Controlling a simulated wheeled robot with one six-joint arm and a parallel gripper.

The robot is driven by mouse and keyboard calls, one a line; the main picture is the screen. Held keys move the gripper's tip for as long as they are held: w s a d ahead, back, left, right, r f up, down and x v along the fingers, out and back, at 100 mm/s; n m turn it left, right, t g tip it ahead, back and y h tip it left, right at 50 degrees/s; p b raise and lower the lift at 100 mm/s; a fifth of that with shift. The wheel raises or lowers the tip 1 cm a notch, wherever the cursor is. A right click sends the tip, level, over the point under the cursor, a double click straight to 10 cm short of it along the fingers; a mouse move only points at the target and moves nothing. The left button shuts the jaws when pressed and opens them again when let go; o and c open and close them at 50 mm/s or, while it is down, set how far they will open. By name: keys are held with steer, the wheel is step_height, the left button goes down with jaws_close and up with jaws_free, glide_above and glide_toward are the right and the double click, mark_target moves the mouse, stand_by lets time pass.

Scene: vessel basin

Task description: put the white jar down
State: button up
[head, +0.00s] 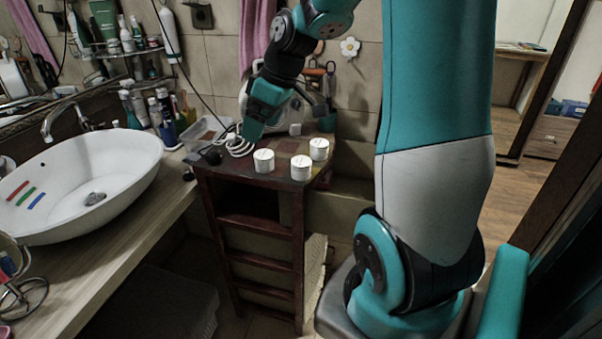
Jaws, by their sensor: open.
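Three white jars, short and round with pale lids, stand upright and apart on the small dark-red wooden stand: a left jar (264,161), a front-right jar (301,168) and a back-right jar (319,149). Which one the task means cannot be told from their looks. My gripper (249,134) is open, pointing down over the back left of the stand's top (232,165), behind and left of the left jar. I see no jar in it. Its fingertips are small and dark in this view.
A white coiled thing (238,146) lies at the stand's back left, close to my gripper. A clear plastic box (205,130) is behind it. A white basin (85,180) sits on the wooden counter (100,270) at left. Bottles (160,110) crowd the counter's back.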

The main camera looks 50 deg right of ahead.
steer(key=m+t+h, duration=0.1)
glide_toward(300, 160)
steer(key=shift+h, duration=0.3)
steer(key=x, duration=0.2)
steer(key=p+x, duration=0.1)
steer(key=x, duration=0.1)
steer(key=p+x, duration=0.1)
steer(key=x, duration=0.1)
steer(key=shift+a+f, duration=0.25)
steer(key=shift+a, duration=0.05)
steer(key=shift+p+x, duration=1.3)
steer(key=shift+x, duration=1.55)
steer(key=c, duration=1.1)
steer(key=shift+r, duration=0.1)
